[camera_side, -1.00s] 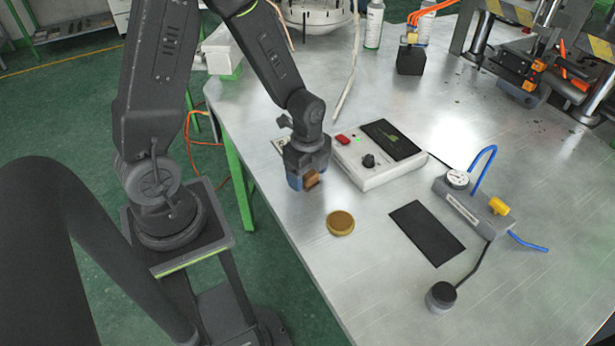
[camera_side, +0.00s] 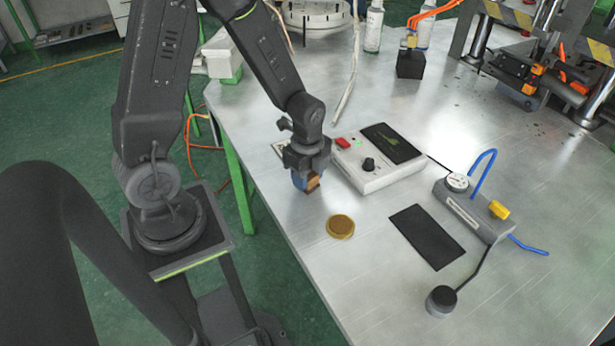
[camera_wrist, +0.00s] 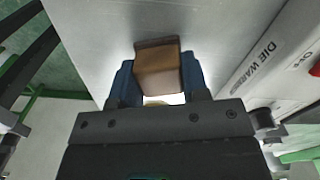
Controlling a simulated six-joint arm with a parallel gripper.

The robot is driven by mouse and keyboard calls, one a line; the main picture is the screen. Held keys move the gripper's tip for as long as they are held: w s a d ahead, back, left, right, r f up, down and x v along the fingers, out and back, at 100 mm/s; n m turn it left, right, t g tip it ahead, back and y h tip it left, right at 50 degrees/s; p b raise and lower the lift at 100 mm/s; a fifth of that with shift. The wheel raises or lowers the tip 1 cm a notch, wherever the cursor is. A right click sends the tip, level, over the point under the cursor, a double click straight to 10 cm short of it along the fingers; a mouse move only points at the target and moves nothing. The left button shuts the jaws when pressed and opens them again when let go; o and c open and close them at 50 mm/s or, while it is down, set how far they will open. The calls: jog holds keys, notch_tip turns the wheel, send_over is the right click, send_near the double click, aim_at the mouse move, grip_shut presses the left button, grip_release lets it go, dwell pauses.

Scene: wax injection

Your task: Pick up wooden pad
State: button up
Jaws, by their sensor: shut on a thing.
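The wooden pad (camera_side: 313,184) is a small brown block. My gripper (camera_side: 304,182) is shut on it, with blue fingertips on both sides, near the left edge of the metal table. In the wrist view the wooden pad (camera_wrist: 158,70) sits between the two blue fingers of my gripper (camera_wrist: 160,80). Whether its underside touches the table is hard to tell.
A round yellow-brown disc (camera_side: 341,226) lies on the metal table (camera_side: 300,225) just right of and nearer than the gripper. A white control box (camera_side: 378,172) stands close on the right. A black mat (camera_side: 427,236) and a grey gauge unit (camera_side: 475,208) lie further right.

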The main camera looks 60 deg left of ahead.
jog(key=r, duration=0.4)
jog(key=shift+s+a+r, duration=0.1)
jog(key=shift+a+r, duration=0.1)
jog(key=shift+a, duration=0.1)
jog(key=s+a+r, duration=0.6)
jog(key=a, duration=0.3)
jog(key=shift+s+r, duration=0.15)
jog(key=shift+r, duration=0.05)
jog(key=o, duration=0.4)
jog(key=c, duration=0.7)
jog(key=shift+o, duration=0.2)
